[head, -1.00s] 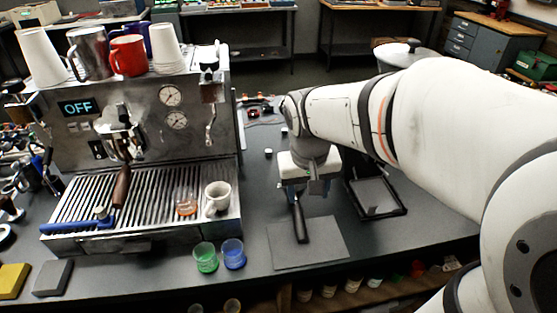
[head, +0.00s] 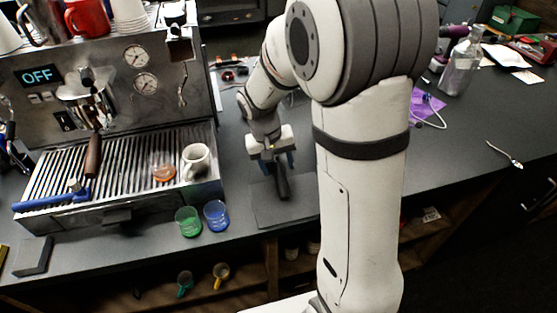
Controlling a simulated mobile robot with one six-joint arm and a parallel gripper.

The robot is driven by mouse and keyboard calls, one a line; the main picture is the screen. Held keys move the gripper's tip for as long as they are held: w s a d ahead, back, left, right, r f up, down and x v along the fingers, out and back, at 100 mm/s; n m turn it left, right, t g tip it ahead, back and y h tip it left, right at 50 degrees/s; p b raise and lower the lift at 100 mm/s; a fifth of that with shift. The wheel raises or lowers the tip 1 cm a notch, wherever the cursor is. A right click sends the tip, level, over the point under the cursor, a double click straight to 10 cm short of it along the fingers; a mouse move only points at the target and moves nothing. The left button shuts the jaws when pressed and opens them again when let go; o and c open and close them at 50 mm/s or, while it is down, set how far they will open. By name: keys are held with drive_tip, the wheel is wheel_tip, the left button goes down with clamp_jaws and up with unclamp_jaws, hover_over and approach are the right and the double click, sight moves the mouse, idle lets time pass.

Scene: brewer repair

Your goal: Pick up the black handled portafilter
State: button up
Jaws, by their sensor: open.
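The black handle of the portafilter (head: 282,185) shows above the dark grey mat on the counter, pointing toward the front. The portafilter's head is hidden behind my gripper. My gripper (head: 275,163) points down over the handle's far end, with its fingers apart. I cannot tell whether the fingers touch the handle. A second portafilter, with a brown handle (head: 93,155), is at the espresso machine (head: 100,95), whose display reads OFF.
The grey mat (head: 262,210) lies near the counter's front edge. A white cup (head: 196,161) stands on the drip tray. My arm hides the counter right of the mat.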

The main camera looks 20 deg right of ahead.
drive_tip(key=shift+d+f, duration=0.15)
drive_tip(key=shift+f, duration=0.45)
drive_tip(key=shift+c, duration=0.5)
clamp_jaws()
